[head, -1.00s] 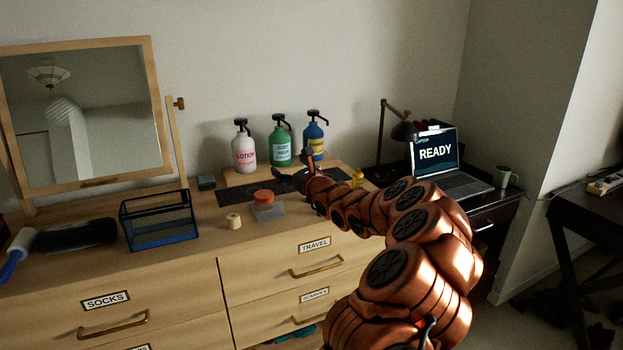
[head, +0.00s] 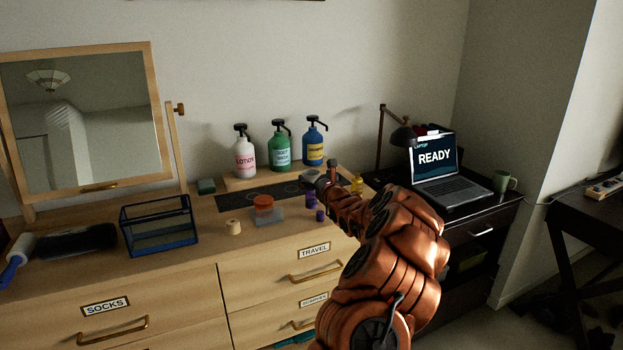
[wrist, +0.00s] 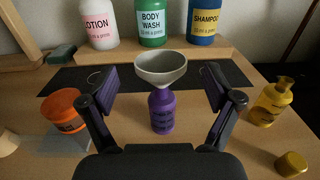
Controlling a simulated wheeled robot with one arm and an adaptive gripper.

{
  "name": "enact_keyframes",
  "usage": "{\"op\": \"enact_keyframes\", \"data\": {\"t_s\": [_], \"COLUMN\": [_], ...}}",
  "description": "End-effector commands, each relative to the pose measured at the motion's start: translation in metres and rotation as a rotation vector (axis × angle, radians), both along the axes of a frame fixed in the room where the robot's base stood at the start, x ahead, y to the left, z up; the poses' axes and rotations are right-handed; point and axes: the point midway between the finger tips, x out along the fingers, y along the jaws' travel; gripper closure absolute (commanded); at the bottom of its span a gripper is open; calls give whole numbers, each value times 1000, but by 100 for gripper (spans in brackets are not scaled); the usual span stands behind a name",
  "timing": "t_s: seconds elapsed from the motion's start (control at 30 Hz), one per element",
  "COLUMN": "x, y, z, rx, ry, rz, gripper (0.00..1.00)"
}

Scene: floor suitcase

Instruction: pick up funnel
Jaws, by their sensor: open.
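The grey funnel (wrist: 160,68) sits mouth up on a small purple bottle (wrist: 161,112) in the middle of the wrist view. Its spout is hidden in or behind the bottle's top. My gripper (wrist: 160,88) is open, with one dark finger on the left and one on the right of the funnel and bottle. There is a gap on both sides, and nothing is held. In the head view my gripper (head: 320,190) is over the right part of the dresser top.
Lotion (wrist: 98,22), body wash (wrist: 151,20) and shampoo (wrist: 203,20) bottles stand on a wooden riser behind. An orange-lidded jar (wrist: 64,108) is left of the gripper. A yellow bottle (wrist: 272,100) and a yellow cap (wrist: 291,163) are on the right.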

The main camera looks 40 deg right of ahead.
Motion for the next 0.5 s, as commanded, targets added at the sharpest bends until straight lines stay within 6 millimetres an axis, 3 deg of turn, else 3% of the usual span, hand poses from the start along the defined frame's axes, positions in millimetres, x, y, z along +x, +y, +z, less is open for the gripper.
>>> {"op": "enact_keyframes", "data": {"t_s": [0.5], "x": [33], "y": [-15], "z": [0], "rx": [0], "ry": [3], "rz": [-1], "gripper": [11]}}
